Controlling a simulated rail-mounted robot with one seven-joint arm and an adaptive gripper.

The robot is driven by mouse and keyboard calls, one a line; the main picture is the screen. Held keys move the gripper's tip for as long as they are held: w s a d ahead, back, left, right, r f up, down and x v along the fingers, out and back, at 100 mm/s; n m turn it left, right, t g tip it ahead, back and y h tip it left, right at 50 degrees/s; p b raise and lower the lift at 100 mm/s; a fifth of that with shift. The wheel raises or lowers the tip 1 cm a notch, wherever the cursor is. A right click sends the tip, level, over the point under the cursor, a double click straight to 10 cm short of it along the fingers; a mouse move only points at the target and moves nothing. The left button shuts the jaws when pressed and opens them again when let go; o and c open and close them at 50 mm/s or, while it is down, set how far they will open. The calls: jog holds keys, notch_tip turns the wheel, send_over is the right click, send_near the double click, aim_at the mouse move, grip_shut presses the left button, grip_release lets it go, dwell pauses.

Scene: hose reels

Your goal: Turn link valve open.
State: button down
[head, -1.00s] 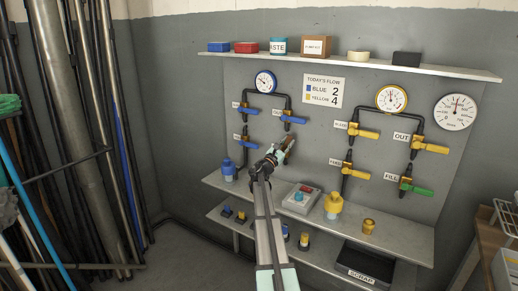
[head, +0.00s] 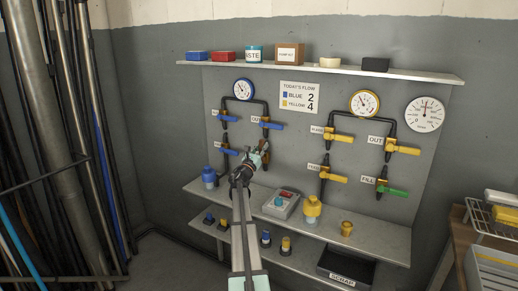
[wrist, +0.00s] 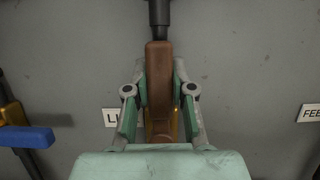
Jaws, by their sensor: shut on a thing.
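My gripper (wrist: 158,100) is shut on the brown link valve handle (wrist: 159,75), with one green-and-grey finger on each side of it. The handle stands upright, in line with the dark pipe (wrist: 158,12) above it. A yellowish part shows behind the handle's lower end. A label (wrist: 109,117), of which "LI" can be read, is partly covered by the left finger.
Blue-handled valves (head: 270,125) are close by on the left, and one blue handle (wrist: 27,137) shows in the wrist view. Yellow-handled valves (head: 340,137) and a green handle (head: 393,191) are on the right. A shelf (head: 365,229) with fittings juts out below.

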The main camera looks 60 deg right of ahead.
jog(key=shift+w, duration=0.1)
jog(key=c, duration=1)
grip_release()
jog(key=shift+o, duration=0.2)
jog(key=v, duration=1.2)
jog(key=shift+f, duration=0.1)
